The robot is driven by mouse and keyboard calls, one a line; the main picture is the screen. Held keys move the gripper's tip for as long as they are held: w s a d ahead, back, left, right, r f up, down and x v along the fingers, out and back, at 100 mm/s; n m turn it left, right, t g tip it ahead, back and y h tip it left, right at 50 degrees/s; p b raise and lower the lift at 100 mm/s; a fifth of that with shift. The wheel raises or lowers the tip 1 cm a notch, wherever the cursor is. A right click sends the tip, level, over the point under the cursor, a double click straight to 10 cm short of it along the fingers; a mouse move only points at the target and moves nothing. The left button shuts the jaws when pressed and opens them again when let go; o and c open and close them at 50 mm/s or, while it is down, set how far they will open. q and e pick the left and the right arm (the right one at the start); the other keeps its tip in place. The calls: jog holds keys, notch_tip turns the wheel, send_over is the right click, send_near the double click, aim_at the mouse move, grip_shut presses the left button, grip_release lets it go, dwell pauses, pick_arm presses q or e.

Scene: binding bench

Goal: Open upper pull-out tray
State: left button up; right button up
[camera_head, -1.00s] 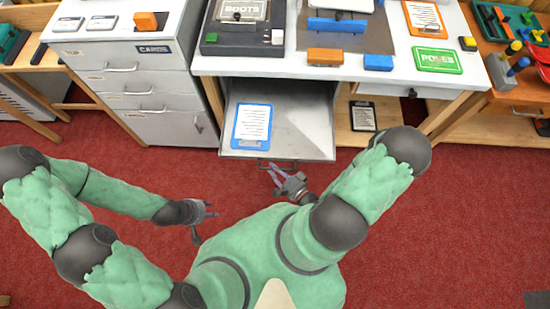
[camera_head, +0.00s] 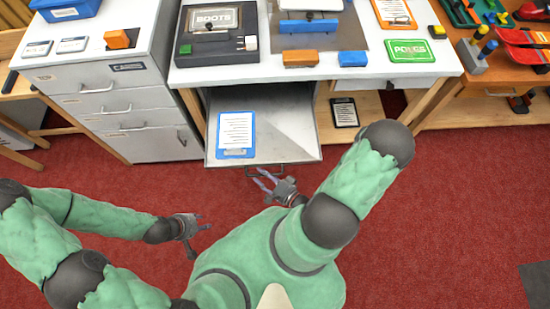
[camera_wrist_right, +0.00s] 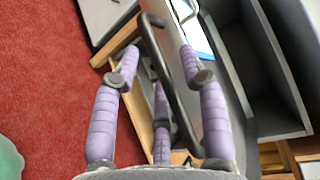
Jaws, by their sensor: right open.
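The grey metal pull-out tray (camera_head: 285,132) stands well out from under the white bench top, with a blue clipboard (camera_head: 236,134) lying on its left part. Its dark bar handle (camera_head: 285,171) is on the front edge; in the right wrist view the handle (camera_wrist_right: 168,75) shows large between the fingers. My right gripper (camera_head: 262,178) is open at the handle, its lilac fingers (camera_wrist_right: 160,75) spread around the bar. Whether they touch it I cannot tell. My left gripper (camera_head: 193,228) hangs over the red floor, away from the tray; its jaw state is unclear.
A grey drawer cabinet (camera_head: 105,95) stands left of the tray. A black clipboard (camera_head: 344,112) lies on a wooden shelf right of it. The bench top carries a BOOTS box (camera_head: 215,40) and small blocks. Red carpet in front is clear.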

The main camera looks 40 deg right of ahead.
jog(key=v, duration=1.1)
jog(key=shift+s, duration=0.3)
jog(key=shift+r, duration=0.1)
dwell(0.3)
